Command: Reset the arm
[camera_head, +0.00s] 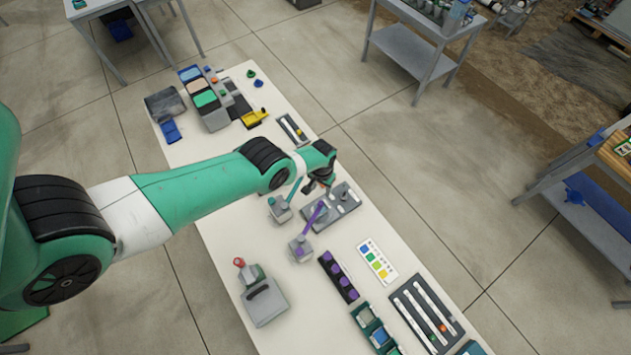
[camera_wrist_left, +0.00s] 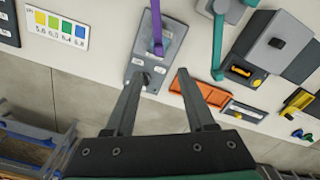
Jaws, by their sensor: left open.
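My left arm (camera_head: 200,198), green and white, reaches in from the left over the white table. My left gripper (camera_head: 322,186) hangs above the grey plate device (camera_head: 345,200) near the table's far edge. In the left wrist view the gripper (camera_wrist_left: 157,82) is open, with its two dark fingers apart and nothing between them. The grey plate with a purple bar (camera_wrist_left: 156,30) lies beyond the fingertips. I cannot tell whether the fingers touch it. My right gripper is not in view.
The purple bar (camera_head: 315,215) and a teal bar (camera_head: 294,190) rise from small grey blocks close to the gripper. An orange tray (camera_wrist_left: 190,90) lies beside the plate. A lever box (camera_head: 265,301), purple-dotted strip (camera_head: 339,278) and color card (camera_head: 377,262) are nearer. Floor lies beyond the table.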

